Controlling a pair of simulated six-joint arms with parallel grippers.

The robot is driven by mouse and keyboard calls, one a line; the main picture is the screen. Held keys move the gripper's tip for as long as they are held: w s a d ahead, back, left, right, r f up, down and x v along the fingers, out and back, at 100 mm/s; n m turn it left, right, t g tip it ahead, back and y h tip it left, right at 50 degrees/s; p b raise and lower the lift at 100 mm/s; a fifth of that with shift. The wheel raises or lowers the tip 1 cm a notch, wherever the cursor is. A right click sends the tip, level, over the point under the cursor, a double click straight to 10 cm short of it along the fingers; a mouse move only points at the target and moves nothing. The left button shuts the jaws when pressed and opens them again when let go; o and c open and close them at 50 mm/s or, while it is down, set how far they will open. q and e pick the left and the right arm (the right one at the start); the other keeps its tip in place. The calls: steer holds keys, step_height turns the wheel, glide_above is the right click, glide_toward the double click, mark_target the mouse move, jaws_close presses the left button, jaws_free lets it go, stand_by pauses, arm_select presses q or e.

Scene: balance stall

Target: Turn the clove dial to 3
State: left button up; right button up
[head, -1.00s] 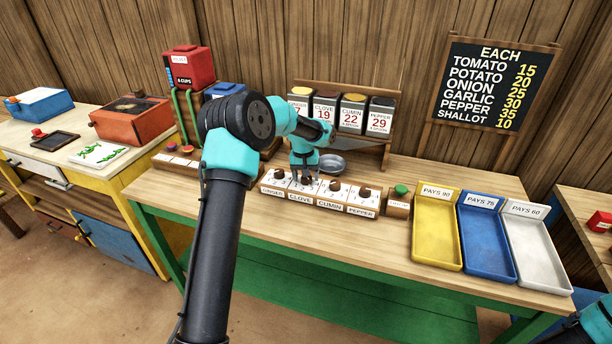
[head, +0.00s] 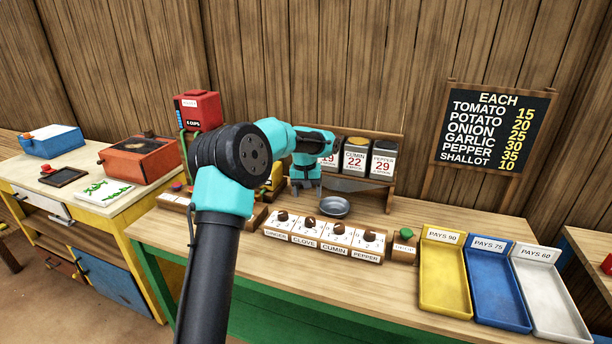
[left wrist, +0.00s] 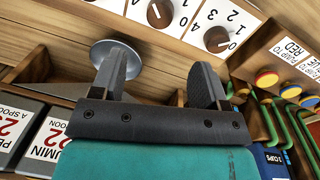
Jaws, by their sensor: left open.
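The clove dial (head: 310,222) is a brown round knob on a white face, second from the left in the row above the label CLOVE. I cannot read its setting surely. My left gripper (head: 307,193) is open and empty, above and behind the dial row, clear of the clove dial. In the left wrist view, its two fingers (left wrist: 160,80) are spread apart. The clove knob (left wrist: 160,12) shows there at the top edge, partly cut off, with the ginger knob (left wrist: 217,38) to its right. My right gripper is out of view.
The ginger dial (head: 283,215) and cumin dial (head: 340,227) flank it closely, with the pepper dial (head: 369,235) beyond. A grey metal bowl (head: 334,207) sits just behind. The spice rack (head: 357,190) stands at the back. A green button (head: 404,234) is at the row's right.

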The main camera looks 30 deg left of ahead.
arm_select(q)
step_height(320, 180, up, 6)
steer(key=shift+a+r, duration=0.15)
steer(key=shift+a, duration=0.1)
steer(key=shift+s, duration=0.1)
